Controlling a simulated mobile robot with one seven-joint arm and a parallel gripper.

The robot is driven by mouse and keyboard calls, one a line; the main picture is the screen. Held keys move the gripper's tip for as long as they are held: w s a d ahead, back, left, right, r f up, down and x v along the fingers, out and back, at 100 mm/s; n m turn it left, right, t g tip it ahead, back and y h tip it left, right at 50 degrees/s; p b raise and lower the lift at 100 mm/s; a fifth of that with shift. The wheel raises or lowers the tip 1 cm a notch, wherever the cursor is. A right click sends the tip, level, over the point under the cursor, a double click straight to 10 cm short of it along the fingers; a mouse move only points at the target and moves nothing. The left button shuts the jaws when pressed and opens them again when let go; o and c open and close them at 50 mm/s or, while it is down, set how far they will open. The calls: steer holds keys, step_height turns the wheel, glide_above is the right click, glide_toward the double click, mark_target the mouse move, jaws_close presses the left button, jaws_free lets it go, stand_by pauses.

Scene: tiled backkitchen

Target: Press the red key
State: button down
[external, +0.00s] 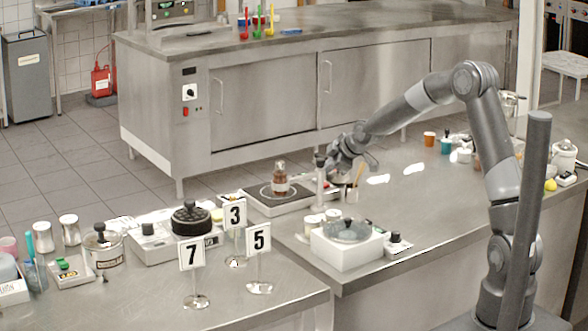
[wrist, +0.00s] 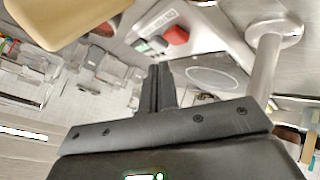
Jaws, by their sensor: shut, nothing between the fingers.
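My gripper's dark fingers (wrist: 161,86) are together and empty, below and a little left of the red key in that picture. I see no contact between them and the key. I cannot make out the red key near my gripper in the external view.
A pale post (wrist: 265,68) with a round foot stands close right of the fingers in the wrist view. Cups (external: 429,139) stand at the back right.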

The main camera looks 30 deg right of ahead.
mark_target(328, 184)
step_height(328, 184, up, 5)
steer(key=shift+f, duration=0.1)
stand_by(0.3)
steer(key=s+d+r+m+g+h, duration=0.1)
steer(key=s+r+m, duration=0.3)
steer(key=s, duration=0.9)
steer(key=s+d+r+m+g+h, duration=0.15)
steer(key=s+r, duration=0.45)
steer(key=s, duration=0.6)
steer(key=s+d+f+m, duration=0.1)
steer(key=s+m, duration=0.5)
steer(key=s, duration=1.5)
steer(key=shift+s+d+f+g+y, duration=0.2)
steer(key=shift+f+g+y, duration=0.2)
steer(key=shift+f, duration=0.2)
steer(key=c, duration=2.2)
jaws_free()
